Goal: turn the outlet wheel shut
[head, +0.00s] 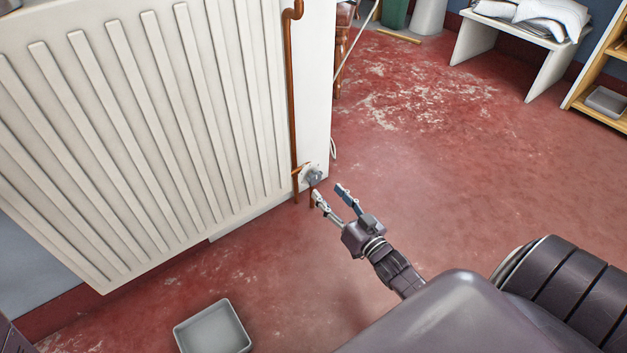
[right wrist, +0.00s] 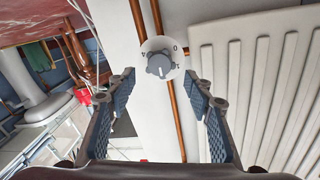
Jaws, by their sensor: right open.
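The outlet wheel (head: 313,176) is a small grey knob at the lower right corner of the white radiator (head: 140,120), beside a copper pipe. In the right wrist view the wheel (right wrist: 160,64) sits on a white round dial with dark marks, one of which looks like a 0. My right gripper (head: 329,192) is open and empty, with its fingers pointing at the wheel from a short distance. In the right wrist view the wheel lies ahead, between and beyond the two fingertips (right wrist: 160,84), apart from both. My left gripper is not in view.
Copper pipes (head: 291,90) run up beside the radiator, close to the wheel. A grey tray (head: 212,328) lies on the worn red floor at the lower left. A white bench (head: 475,37) with folded cloth and a wooden shelf (head: 600,75) stand far right. The floor between is clear.

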